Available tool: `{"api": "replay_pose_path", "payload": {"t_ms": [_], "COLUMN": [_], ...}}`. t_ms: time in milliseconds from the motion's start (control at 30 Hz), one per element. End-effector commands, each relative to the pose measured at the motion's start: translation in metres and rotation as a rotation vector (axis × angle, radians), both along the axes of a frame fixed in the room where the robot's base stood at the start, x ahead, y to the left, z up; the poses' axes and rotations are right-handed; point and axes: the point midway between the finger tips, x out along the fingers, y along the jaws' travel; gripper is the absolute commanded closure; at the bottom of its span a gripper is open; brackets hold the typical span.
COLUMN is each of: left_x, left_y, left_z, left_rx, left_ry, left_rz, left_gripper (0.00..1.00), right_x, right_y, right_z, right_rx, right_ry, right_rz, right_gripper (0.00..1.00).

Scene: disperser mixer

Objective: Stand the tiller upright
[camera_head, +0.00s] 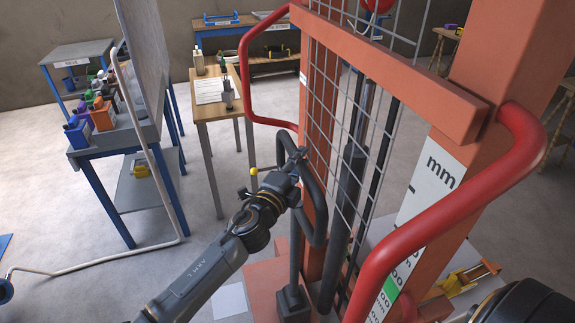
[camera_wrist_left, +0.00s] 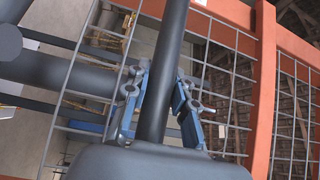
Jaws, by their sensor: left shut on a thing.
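The tiller (camera_head: 318,204) is a dark bar with a looped handle, on the near side of an orange mast. Its shaft rises from a dark block low on the machine and looks close to upright in the head view; its exact lean is hard to judge. My left gripper (camera_head: 297,158) is at the upper part of the loop. In the left wrist view, the left gripper's blue-grey fingers (camera_wrist_left: 160,100) are on both sides of the dark tiller bar (camera_wrist_left: 165,72), shut on it. My right gripper is not in view.
A wire mesh guard (camera_head: 345,112) stands just behind the tiller. Red curved rails (camera_head: 440,220) stick out from the orange mast (camera_head: 512,70). A small wooden table (camera_head: 212,108) and a blue-legged bench (camera_head: 105,138) stand to the left. The floor between is mostly clear.

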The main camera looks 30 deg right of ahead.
Motion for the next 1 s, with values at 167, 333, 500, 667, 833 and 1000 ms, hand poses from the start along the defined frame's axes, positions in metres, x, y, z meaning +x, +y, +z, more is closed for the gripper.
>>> {"api": "replay_pose_path", "payload": {"t_ms": [167, 333, 500, 667, 833, 1000], "left_x": [-0.004, -0.004, -0.004, -0.003, -0.003, -0.009], "left_y": [-0.005, -0.006, -0.005, -0.004, -0.002, 0.010], "left_z": [0.003, 0.004, 0.004, 0.002, 0.001, 0.001], "left_rx": [-0.005, -0.006, -0.006, -0.004, -0.003, -0.003], "left_ry": [-0.002, -0.002, -0.002, -0.002, -0.001, -0.003], "left_rz": [-0.008, -0.010, -0.010, -0.007, -0.004, -0.004], "left_gripper": [1.00, 1.00, 0.51, 0.51, 0.51, 0.51], "right_x": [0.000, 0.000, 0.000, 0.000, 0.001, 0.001], "right_y": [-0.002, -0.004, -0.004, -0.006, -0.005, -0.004], "right_z": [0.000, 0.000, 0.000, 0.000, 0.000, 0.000], "right_rx": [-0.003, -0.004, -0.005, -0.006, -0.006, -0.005], "right_ry": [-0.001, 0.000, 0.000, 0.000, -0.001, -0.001], "right_rz": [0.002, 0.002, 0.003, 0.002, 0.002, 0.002], "right_gripper": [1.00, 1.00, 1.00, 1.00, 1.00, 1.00]}}
